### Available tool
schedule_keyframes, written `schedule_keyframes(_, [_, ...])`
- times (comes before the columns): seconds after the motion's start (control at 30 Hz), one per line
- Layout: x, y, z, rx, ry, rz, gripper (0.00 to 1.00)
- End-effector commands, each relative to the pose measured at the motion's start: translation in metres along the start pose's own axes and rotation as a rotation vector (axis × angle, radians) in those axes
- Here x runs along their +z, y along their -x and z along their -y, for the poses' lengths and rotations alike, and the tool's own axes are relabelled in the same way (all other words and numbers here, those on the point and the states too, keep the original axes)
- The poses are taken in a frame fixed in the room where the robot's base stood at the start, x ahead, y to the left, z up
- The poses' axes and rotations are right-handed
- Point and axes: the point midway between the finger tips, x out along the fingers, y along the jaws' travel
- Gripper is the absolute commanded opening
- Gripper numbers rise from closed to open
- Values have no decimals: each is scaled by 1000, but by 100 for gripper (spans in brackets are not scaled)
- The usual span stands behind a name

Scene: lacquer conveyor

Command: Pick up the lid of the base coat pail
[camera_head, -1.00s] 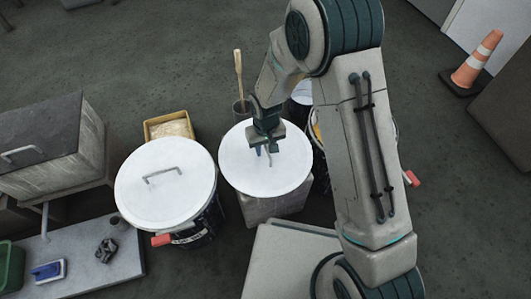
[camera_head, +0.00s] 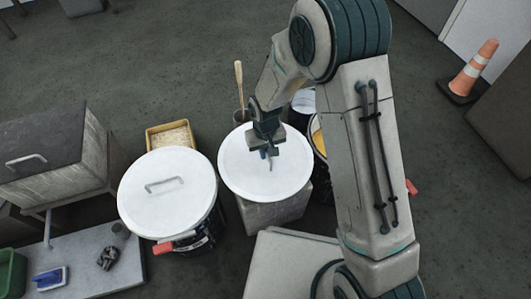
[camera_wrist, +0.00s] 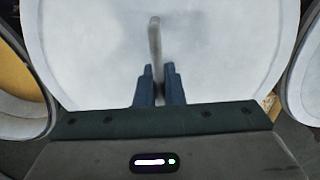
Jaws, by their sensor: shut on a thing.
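A round white lid (camera_head: 240,177) with a thin bar handle is under my gripper (camera_head: 268,149), above a grey block (camera_head: 275,214). My gripper is shut on the handle, whose free part (camera_wrist: 155,38) sticks out beyond the fingers in the wrist view. I cannot tell whether the lid touches the block. An open pail (camera_head: 319,140) with yellow-orange contents stands to its right, partly hidden by my arm. It also shows at the left edge of the wrist view (camera_wrist: 18,85). A second white-lidded pail (camera_head: 167,208) stands on the left, its handle free.
A yellow tray (camera_head: 152,138) of pale material lies behind the left pail. A pot with a wooden-handled tool (camera_head: 239,85) and another pail (camera_head: 303,101) stand behind the lid. A low bench (camera_head: 85,275) is at lower left. An orange cone (camera_head: 480,62) stands far right.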

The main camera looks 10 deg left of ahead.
Motion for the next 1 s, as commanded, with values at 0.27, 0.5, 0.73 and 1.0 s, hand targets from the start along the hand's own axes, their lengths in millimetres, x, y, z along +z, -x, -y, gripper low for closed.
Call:
schedule_keyframes(0.27, [-26,47,43,-1,6,-4,0])
schedule_keyframes(0.5, [-49,73,82,-1,2,-3,0])
schedule_keyframes(0.73, [-59,82,99,-1,0,-2,0])
schedule_keyframes(1.0, [-64,92,71,-2,-41,-2,0])
